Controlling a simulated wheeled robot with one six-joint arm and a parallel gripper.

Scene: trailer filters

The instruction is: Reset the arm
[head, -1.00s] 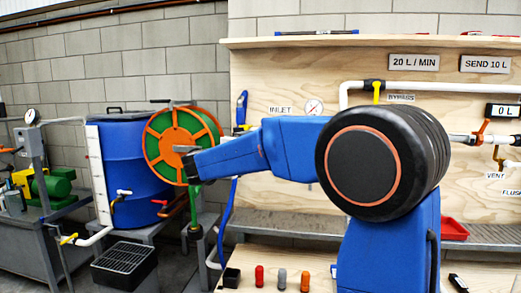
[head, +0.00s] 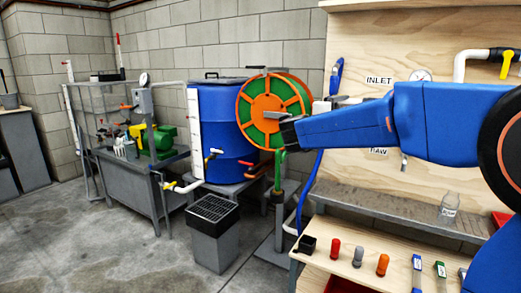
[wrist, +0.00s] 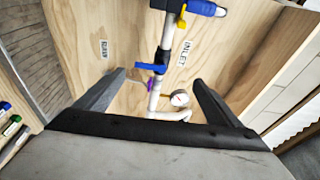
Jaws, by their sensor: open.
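My blue arm (head: 350,127) is stretched out to the left across the plywood panel in the head view. Its far end overlaps the orange and green hose reel (head: 266,98) in the picture; I cannot tell how far apart they are. In the wrist view my gripper (wrist: 160,78) has its two dark fingers spread wide, with nothing between them. Beyond the fingers are a white pipe with a blue-handled valve (wrist: 151,68), a round gauge (wrist: 179,98) and the INLET label (wrist: 184,54) on the panel.
A blue barrel (head: 219,125) stands left of the reel. A grey bin with a grille (head: 213,222) stands on the floor before it. A bench with a green pump (head: 163,138) is further left. Small red, grey and orange items (head: 358,257) stand on the low shelf. Floor at front left is clear.

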